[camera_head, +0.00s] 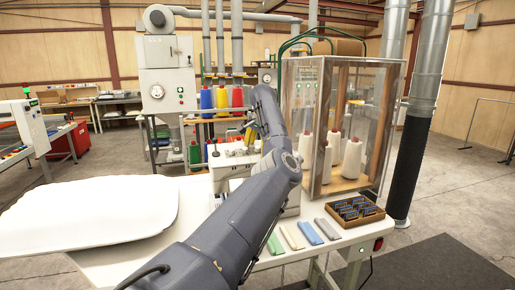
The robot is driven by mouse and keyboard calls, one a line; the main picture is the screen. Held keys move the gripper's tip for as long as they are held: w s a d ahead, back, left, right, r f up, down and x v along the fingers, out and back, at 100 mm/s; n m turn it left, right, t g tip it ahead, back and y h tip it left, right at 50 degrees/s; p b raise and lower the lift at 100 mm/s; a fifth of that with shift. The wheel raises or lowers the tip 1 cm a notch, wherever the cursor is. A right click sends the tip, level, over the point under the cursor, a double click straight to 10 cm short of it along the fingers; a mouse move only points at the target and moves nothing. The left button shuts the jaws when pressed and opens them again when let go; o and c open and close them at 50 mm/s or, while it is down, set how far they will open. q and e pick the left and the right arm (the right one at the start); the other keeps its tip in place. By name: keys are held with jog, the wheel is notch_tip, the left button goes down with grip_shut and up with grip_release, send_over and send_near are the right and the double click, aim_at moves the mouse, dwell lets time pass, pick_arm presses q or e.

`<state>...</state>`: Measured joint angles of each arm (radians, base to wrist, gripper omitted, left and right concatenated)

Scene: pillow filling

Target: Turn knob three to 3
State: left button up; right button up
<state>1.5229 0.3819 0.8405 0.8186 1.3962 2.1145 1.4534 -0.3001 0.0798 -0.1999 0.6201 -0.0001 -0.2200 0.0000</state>
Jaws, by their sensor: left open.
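A white machine (232,161) stands on the white table behind my arm, with small dark knob-like parts along its top. They are too small to tell which is knob three or what it is set to. My left arm reaches up from the bottom, bends, and comes down over the machine. My left gripper (249,136) is open, small and partly hidden at the machine's upper right. I cannot tell whether it touches a knob. My right gripper is not in view.
A white pillow (90,213) covers the table's left side. A clear wood-framed cabinet (312,95) with white thread cones stands at the right. Coloured strips (308,232) and a wooden tray (331,214) lie at the front right.

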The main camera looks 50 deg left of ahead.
aim_at(258, 147)
pick_arm(q)
jog(key=shift+r, duration=0.1)
jog(key=shift+v, duration=2.2)
